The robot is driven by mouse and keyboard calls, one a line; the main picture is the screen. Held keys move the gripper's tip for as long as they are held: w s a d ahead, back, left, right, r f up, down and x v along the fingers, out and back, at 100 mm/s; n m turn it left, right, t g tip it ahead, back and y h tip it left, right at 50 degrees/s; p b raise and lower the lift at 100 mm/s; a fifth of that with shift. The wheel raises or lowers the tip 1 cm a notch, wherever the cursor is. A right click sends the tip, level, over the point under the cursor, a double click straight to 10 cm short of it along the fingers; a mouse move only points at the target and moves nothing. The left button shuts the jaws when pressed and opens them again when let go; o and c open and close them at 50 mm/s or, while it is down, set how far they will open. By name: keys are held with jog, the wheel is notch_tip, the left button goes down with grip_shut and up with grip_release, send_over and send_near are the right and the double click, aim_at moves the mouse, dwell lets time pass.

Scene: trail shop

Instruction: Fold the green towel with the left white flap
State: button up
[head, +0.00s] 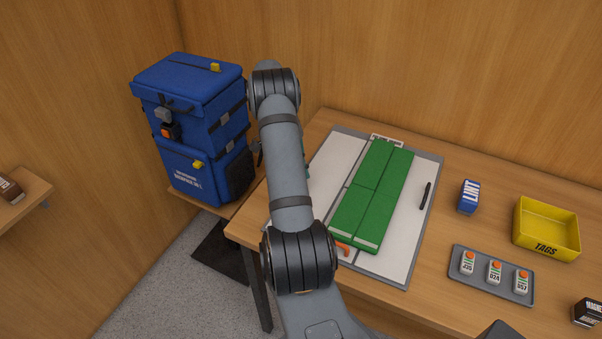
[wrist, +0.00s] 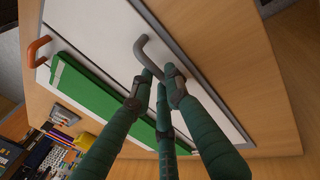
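The green towel (head: 372,195) lies flat and long over the middle of a white folding board (head: 400,245), and its edge also shows in the wrist view (wrist: 90,90). The left white flap (head: 330,165) lies flat to the towel's left, partly hidden by my arm; it fills the upper middle of the wrist view (wrist: 105,35). A grey bent handle (wrist: 150,50) stands on this flap. The teal fingertips of my gripper (wrist: 160,78) are close together at the handle. Whether they grip it is unclear. In the head view my arm hides most of the gripper.
An orange handle (head: 343,248) is at the board's front edge and a black handle (head: 426,196) on its right panel. To the right are a blue LINT box (head: 468,197), a yellow TAGS bin (head: 545,248) and a grey tray (head: 490,287). A blue backpack (head: 195,125) stands left.

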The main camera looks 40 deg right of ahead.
jog(key=o, duration=0.4)
jog(key=shift+w+a+f, duration=0.1)
jog(key=shift+w+a, duration=0.15)
jog(key=shift+a, duration=0.05)
jog(key=shift+o, duration=0.5)
jog(key=shift+d, duration=0.1)
jog(key=v, duration=1.2)
jog(key=shift+s, duration=0.1)
jog(key=x, duration=1.2)
jog(key=shift+d, duration=0.1)
